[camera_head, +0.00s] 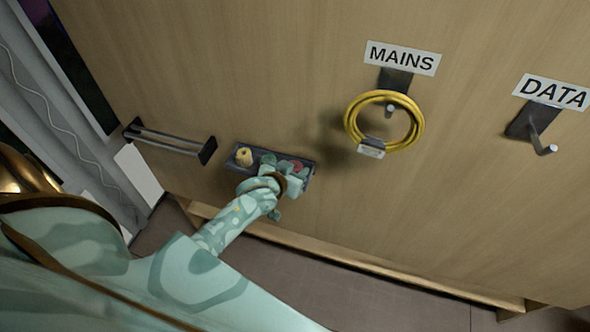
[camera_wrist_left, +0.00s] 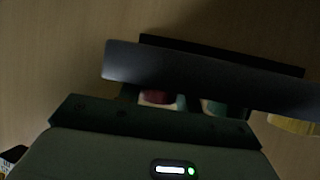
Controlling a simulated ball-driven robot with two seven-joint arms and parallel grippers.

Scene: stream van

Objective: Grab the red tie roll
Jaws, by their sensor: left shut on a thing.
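The red tie roll (camera_head: 297,166) sits at the right end of a small dark shelf (camera_head: 309,178) on the wooden wall, partly hidden by my left gripper. In the left wrist view a bit of the red roll (camera_wrist_left: 155,97) shows between the fingers, below the dark edge of the shelf (camera_wrist_left: 200,72). My left gripper (camera_head: 285,172) is at the shelf and shut on the red roll. Its fingers also show in the left wrist view (camera_wrist_left: 170,101). My right gripper is not in view.
A yellow roll (camera_head: 244,156) stands at the shelf's left end. A yellow cable coil (camera_head: 348,122) hangs on the hook under the MAINS label (camera_head: 402,58). The hook (camera_head: 538,135) under the DATA label (camera_head: 553,92) is empty. A dark rail (camera_head: 170,143) is at the left.

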